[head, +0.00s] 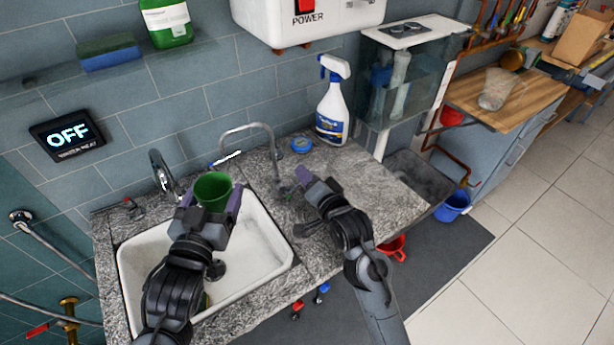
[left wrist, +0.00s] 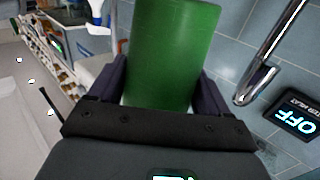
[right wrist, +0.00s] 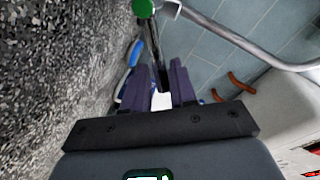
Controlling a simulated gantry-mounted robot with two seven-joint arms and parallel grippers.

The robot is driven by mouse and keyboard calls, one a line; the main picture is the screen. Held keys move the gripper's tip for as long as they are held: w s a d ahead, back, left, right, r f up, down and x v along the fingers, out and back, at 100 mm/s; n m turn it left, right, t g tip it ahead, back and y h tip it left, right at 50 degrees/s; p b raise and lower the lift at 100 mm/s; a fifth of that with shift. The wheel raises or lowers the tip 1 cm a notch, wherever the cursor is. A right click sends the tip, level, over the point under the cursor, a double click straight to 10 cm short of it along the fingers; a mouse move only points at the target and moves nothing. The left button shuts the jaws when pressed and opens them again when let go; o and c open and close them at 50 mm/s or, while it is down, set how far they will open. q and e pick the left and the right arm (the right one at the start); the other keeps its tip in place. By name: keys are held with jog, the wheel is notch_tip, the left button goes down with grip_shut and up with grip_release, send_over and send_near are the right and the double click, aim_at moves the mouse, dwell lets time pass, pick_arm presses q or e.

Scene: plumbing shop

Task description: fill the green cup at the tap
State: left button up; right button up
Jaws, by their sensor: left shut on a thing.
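The green cup (head: 212,190) is held upright over the white sink (head: 262,262) by my left gripper (head: 210,200), whose fingers lie on either side of it. The cup fills the middle of the left wrist view (left wrist: 172,50); its inside shows no clear water. No stream shows. My right gripper (head: 318,186) is open beside the tap base. In the right wrist view a dark lever-like rod (right wrist: 154,50) reaches toward its fingers (right wrist: 162,82).
A second chrome fixture (head: 162,172) stands at the sink's back left. A wall display (head: 68,134) reads OFF. A spray bottle (head: 333,100) and a blue lid (head: 301,144) are on the counter (head: 375,195) behind my right gripper. A white heater (head: 310,18) hangs above.

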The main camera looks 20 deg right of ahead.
jog(key=shift+o, duration=0.5)
jog(key=shift+r, duration=0.1)
jog(key=shift+s, duration=0.2)
jog(key=v, duration=1.1)
jog(key=shift+s, duration=0.35)
pick_arm(q)
jog(key=x, duration=0.7)
jog(key=shift+w, duration=0.25)
jog(key=shift+s+d, duration=0.1)
dwell(1.1)
